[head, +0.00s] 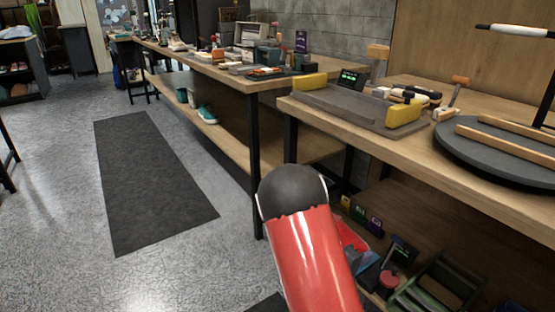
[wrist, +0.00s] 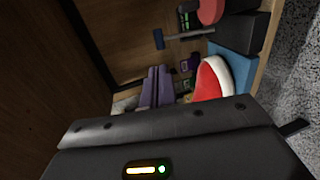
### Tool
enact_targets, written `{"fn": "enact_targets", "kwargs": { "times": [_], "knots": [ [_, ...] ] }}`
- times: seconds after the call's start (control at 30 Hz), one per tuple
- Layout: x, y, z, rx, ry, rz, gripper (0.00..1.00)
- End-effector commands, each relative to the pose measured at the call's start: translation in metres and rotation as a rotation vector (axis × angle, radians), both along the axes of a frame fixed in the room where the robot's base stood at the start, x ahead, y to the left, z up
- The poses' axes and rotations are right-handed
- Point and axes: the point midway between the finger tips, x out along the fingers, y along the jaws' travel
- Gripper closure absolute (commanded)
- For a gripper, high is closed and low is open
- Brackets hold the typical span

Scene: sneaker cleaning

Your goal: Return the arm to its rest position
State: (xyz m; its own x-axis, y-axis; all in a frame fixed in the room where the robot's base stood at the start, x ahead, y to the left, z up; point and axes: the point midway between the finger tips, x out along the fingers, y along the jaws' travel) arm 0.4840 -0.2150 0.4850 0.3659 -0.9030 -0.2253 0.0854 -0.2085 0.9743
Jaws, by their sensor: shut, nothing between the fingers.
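My arm (head: 315,255), red with a dark rounded joint, rises from the bottom middle of the head view in front of the near workbench's legs. My gripper's dark body (wrist: 165,145) fills the bottom of the wrist view, with a small yellow and green light on it. It is shut and nothing shows held in it; its fingertips are not clear. The gripper is not visible in the head view. The wrist camera faces a wooden shelf at a tilt, with a red and white object (wrist: 212,80) just beyond the gripper body.
The near workbench (head: 490,185) stands right, carrying a grey tray with yellow ends (head: 350,106) and a round dark turntable (head: 490,160). Its lower shelf holds several small items. A longer bench (head: 230,82) runs behind. Open floor with a dark mat (head: 150,180) lies left.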

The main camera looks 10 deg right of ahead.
Motion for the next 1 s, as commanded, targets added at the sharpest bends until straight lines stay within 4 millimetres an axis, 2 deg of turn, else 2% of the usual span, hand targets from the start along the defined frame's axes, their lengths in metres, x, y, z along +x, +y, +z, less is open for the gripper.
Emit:
{"fn": "enact_targets", "kwargs": {
  "times": [0.17,0.33,0.47,0.6,0.73,1.0],
  "knots": [
    [-0.017,-0.002,0.029,0.039,-0.022,-0.104,1.0],
    [-0.061,0.004,0.075,0.186,-0.037,-0.301,1.0],
    [-0.098,0.022,0.1,0.362,-0.035,-0.411,1.0],
    [-0.132,0.052,0.121,0.587,-0.036,-0.459,1.0],
    [-0.156,0.089,0.141,0.811,-0.047,-0.431,1.0],
    [-0.192,0.172,0.186,1.21,-0.109,-0.187,1.0]
  ]
}}
